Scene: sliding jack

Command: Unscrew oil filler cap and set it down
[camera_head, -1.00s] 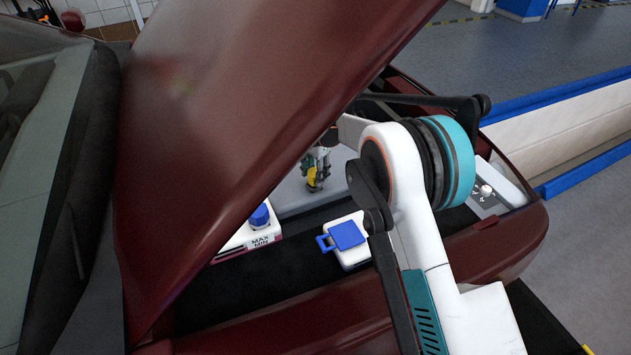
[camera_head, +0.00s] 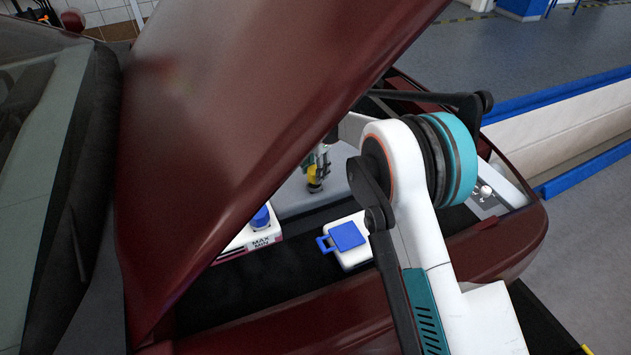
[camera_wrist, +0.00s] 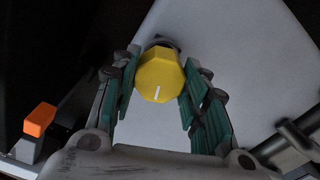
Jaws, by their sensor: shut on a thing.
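The yellow oil filler cap (camera_wrist: 160,76), with a white line on its face, sits between the green-padded fingers of my gripper (camera_wrist: 159,64) in the wrist view. The gripper is shut on it. A dark round part (camera_wrist: 161,43) shows just behind the cap; I cannot tell whether the cap still touches it. In the head view, the cap (camera_head: 313,174) is small, over the grey engine cover (camera_head: 290,197). My gripper (camera_head: 318,162) comes down on it from above, partly hidden by the raised hood.
The dark red hood (camera_head: 235,110) slants over the engine bay at the left. A white reservoir with a blue cap (camera_head: 261,217) and a white container with a blue flip lid (camera_head: 346,236) stand nearer. An orange part (camera_wrist: 39,119) shows at the wrist view's left.

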